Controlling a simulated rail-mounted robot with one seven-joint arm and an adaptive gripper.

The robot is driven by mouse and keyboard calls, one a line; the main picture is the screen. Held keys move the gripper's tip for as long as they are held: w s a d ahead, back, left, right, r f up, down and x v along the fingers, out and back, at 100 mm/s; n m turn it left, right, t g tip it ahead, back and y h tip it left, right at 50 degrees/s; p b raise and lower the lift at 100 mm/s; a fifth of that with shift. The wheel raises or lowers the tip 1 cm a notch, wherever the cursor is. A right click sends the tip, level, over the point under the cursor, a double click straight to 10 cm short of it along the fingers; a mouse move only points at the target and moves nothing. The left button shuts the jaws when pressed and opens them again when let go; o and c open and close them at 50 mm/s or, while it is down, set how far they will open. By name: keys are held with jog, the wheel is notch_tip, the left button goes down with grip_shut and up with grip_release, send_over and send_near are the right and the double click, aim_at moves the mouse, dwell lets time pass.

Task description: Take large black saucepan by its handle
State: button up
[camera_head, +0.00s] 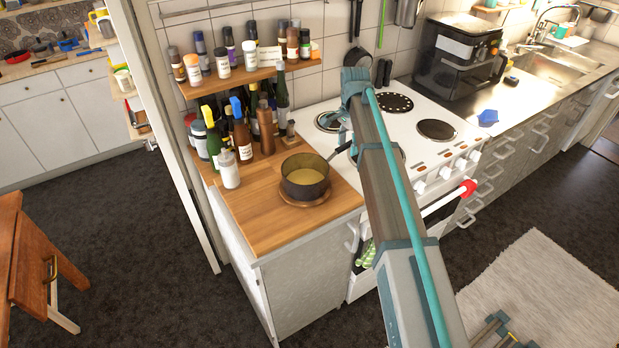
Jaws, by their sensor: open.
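The large black saucepan (305,191) stands upright on a round wooden trivet (306,203) on the wooden counter (260,232). Its inside looks yellowish-brown. Its dark handle (339,151) points up and to the right, towards the cooker. My gripper (343,140) hangs below the end of my arm, close to the handle, with its jaws open. It is small and partly hidden by my arm, so I cannot tell whether the fingers are around the handle or above it.
Several bottles (265,125) and a white jar (229,169) stand behind and left of the saucepan. A shelf of spice jars (240,79) hangs above them. The white cooker (415,165) is on the right, partly behind my arm. The front of the wooden counter is clear.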

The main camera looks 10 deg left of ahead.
grip_shut()
dwell(0.5)
